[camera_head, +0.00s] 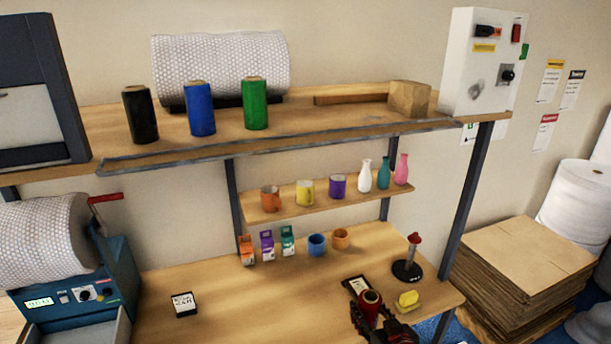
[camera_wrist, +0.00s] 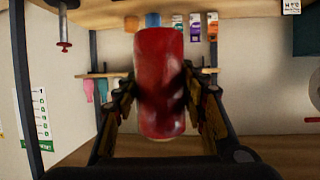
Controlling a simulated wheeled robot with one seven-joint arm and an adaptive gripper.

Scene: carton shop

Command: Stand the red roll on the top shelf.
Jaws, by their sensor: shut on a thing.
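The red roll (camera_head: 369,307) is held in my gripper (camera_head: 378,322) over the front right of the workbench in the head view. In the wrist view the red roll (camera_wrist: 160,85) fills the middle, with a finger of my gripper (camera_wrist: 160,100) on each side. The wrist picture looks upside down, with the bench at its top. The top shelf (camera_head: 340,115) runs across the upper head view, well above my gripper. A black roll (camera_head: 140,114), a blue roll (camera_head: 200,108) and a green roll (camera_head: 255,104) stand upright on its left half.
A bubble-wrap roll (camera_head: 220,66), a wooden block (camera_head: 409,98) and a white control box (camera_head: 484,62) are on the top shelf. Below, a small shelf (camera_head: 285,207) holds cups and vases. A black stand (camera_head: 407,270) and yellow sponge (camera_head: 408,299) are near my gripper.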

